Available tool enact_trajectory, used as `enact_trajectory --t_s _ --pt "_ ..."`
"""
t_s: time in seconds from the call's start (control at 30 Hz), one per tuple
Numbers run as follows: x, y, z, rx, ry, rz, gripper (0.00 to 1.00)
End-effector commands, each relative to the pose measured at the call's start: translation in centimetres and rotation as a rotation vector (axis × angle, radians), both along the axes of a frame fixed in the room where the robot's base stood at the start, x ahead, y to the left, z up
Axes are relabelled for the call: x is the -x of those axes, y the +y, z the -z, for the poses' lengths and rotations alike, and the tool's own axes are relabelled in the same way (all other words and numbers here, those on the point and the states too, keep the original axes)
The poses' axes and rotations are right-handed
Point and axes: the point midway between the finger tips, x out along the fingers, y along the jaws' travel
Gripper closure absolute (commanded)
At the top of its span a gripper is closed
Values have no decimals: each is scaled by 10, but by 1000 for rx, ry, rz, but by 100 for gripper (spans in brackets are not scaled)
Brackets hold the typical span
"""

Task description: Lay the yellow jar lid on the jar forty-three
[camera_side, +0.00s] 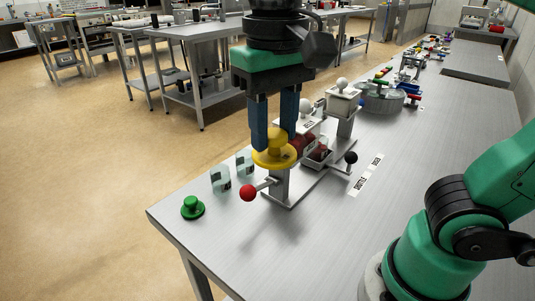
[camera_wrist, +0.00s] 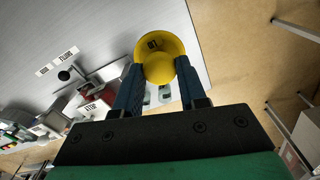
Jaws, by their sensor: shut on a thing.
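The yellow jar lid (camera_side: 273,158) is a round disc with a raised knob. My gripper (camera_side: 274,142) is shut on its knob and holds it above the table, beside the dryer hood apparatus. In the wrist view the yellow lid (camera_wrist: 160,45) is between my fingertips (camera_wrist: 160,72) and shows a small dark mark. Two small clear jars with dark labels stand apart on the table, a nearer jar (camera_side: 220,180) and a farther jar (camera_side: 245,164). Their numbers are too small to read, so I cannot tell which is forty-three. Both are uncovered.
A green lid (camera_side: 193,208) lies near the table's left corner. The apparatus (camera_side: 279,187) has a red-ball lever (camera_side: 248,193) and a black-ball lever (camera_side: 351,158) sticking out. Dark red contents show inside it. The table's front part is clear.

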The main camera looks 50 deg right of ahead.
Motion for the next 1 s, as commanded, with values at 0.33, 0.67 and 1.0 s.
enact_trajectory --t_s 0.33,0.67,1.0 --pt "-45 -40 -27 0 0 16 100" --pt "-106 -172 -31 0 0 31 100" --pt "-102 -286 -19 0 -1 27 100"
